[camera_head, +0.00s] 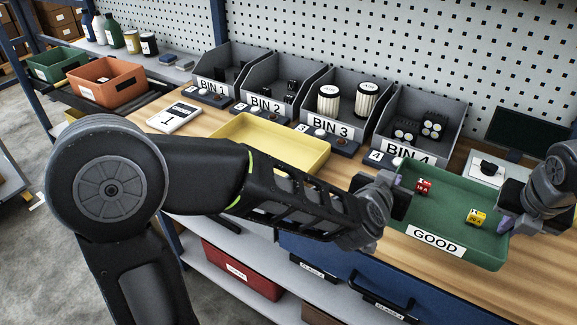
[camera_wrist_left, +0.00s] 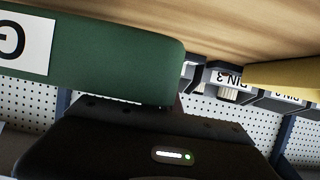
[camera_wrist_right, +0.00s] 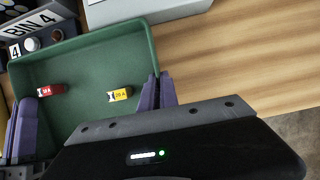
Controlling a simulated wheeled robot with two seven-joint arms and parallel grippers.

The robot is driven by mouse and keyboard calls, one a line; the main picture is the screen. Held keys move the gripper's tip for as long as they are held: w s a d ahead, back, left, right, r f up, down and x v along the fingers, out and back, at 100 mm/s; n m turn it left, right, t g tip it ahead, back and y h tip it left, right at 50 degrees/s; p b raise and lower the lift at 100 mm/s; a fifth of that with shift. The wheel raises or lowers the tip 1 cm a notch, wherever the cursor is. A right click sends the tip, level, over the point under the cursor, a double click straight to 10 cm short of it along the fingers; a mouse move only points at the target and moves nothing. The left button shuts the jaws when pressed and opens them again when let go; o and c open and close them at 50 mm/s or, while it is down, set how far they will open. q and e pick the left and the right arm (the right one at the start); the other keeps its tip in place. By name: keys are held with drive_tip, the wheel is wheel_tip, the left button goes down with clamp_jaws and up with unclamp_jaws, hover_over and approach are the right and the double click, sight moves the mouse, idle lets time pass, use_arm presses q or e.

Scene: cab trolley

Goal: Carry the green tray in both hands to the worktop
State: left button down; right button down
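The green tray (camera_head: 457,232), labelled GOOD, is over the wooden worktop (camera_head: 430,270) at the right, in front of BIN 4. It holds a red piece (camera_wrist_right: 50,90) and a yellow piece (camera_wrist_right: 120,94). My right gripper (camera_wrist_right: 159,92) has its purple fingers on either side of the tray's right wall, shut on it. My left gripper (camera_head: 394,190) is at the left wall, its fingers closed around it in the right wrist view (camera_wrist_right: 26,128). The left wrist view shows the tray's outer wall (camera_wrist_left: 110,60) close up, fingers hidden. I cannot tell whether the tray touches the worktop.
A yellow tray (camera_head: 312,152) sits on the worktop left of the green one. Grey bins, including BIN 4 (camera_head: 452,148), line the back. A dark screen (camera_head: 525,130) and a pale box (camera_head: 484,170) stand behind the tray. Bare wood lies in front and right.

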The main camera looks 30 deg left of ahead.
sight(502, 239)
use_arm(q)
drive_tip(key=shift+f, duration=0.15)
use_arm(e)
drive_tip(key=shift+f, duration=0.15)
idle(0.4)
